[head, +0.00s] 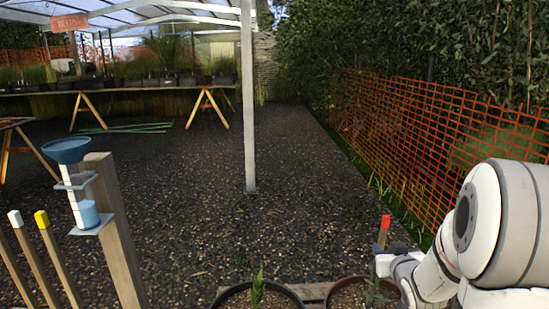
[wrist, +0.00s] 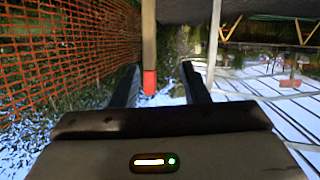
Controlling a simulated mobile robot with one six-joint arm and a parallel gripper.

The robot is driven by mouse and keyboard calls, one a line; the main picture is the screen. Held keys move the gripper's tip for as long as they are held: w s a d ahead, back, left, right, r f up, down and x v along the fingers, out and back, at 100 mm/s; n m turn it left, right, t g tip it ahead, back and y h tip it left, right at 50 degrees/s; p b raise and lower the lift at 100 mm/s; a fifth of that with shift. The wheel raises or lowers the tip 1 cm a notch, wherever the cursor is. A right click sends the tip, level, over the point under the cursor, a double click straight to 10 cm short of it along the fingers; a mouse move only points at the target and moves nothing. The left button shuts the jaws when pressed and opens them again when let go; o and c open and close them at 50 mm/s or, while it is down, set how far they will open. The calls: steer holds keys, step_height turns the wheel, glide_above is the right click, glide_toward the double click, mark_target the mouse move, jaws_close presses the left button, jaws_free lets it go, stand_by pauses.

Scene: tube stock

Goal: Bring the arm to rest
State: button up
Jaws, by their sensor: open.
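My arm (head: 490,230) shows in white and grey at the lower right of the head view, bent low beside the right-hand pot. A red-tipped stake (head: 384,228) also shows in the head view, just behind the arm's end.
Stakes with white (head: 15,218) and yellow (head: 42,219) tips and a post with a blue funnel gauge (head: 67,151) are left. Orange mesh fence (head: 430,135) lines the right.

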steer(key=s+a+r+g+p, duration=0.3)
steer(key=s+a+r+p, duration=0.15)
steer(key=r+p, duration=0.4)
steer(key=s+a+r+g+p, duration=0.3)
steer(key=s+r+p, duration=0.35)
steer(key=r, duration=0.35)
steer(key=s+a+r+g+p, duration=0.3)
steer(key=s+a+r+p, duration=0.1)
steer(key=s+r+p, duration=0.2)
steer(key=s+a+r+g+y+p, duration=0.1)
steer(key=s+a+r+g+p, duration=0.2)
steer(key=s+r+p, duration=0.3)
steer(key=s+a, duration=0.1)
steer(key=s, duration=0.2)
steer(key=shift+s+r, duration=0.15)
steer(key=shift+r, duration=0.15)
steer(key=shift+a+f, duration=0.1)
steer(key=shift+a, duration=0.05)
steer(key=shift+c, duration=0.5)
steer(key=shift+s, duration=0.15)
